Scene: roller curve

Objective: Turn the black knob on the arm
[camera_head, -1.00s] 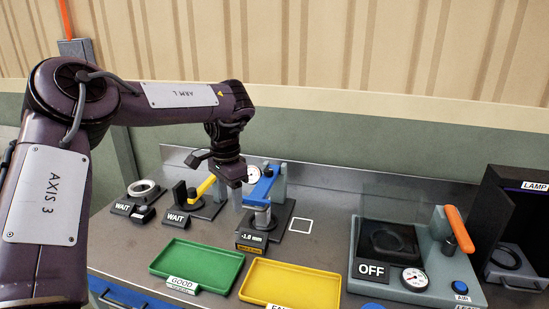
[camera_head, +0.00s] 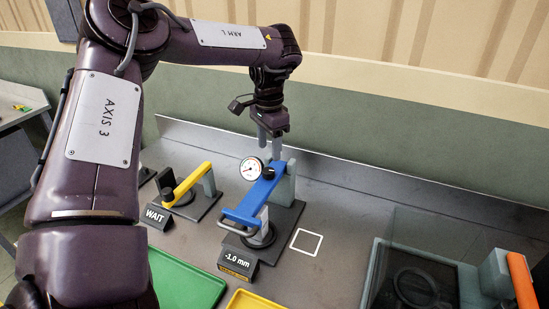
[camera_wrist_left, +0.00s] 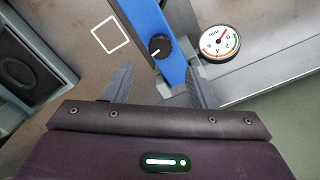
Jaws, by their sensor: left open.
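The black knob (camera_head: 268,174) sits on top of the blue arm (camera_head: 249,203) of a gauge fixture, near the arm's rear end. In the left wrist view the knob (camera_wrist_left: 159,46) is round with a white mark, and lies ahead of and roughly between my fingertips. My left gripper (camera_head: 270,147) is open and empty, pointing down just above and behind the knob. In the left wrist view its two fingers (camera_wrist_left: 158,72) are spread apart, one on each side of the blue arm's line. No contact with the knob shows. My right gripper is in no view.
A dial gauge (camera_head: 251,168) stands just left of the knob. A "-1.0 mm" display (camera_head: 238,260) is in front. A yellow-armed fixture (camera_head: 188,182) stands left, a green tray (camera_head: 186,283) in front, and a box with an orange handle (camera_head: 522,282) at right. A white square outline (camera_head: 306,242) marks bare bench.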

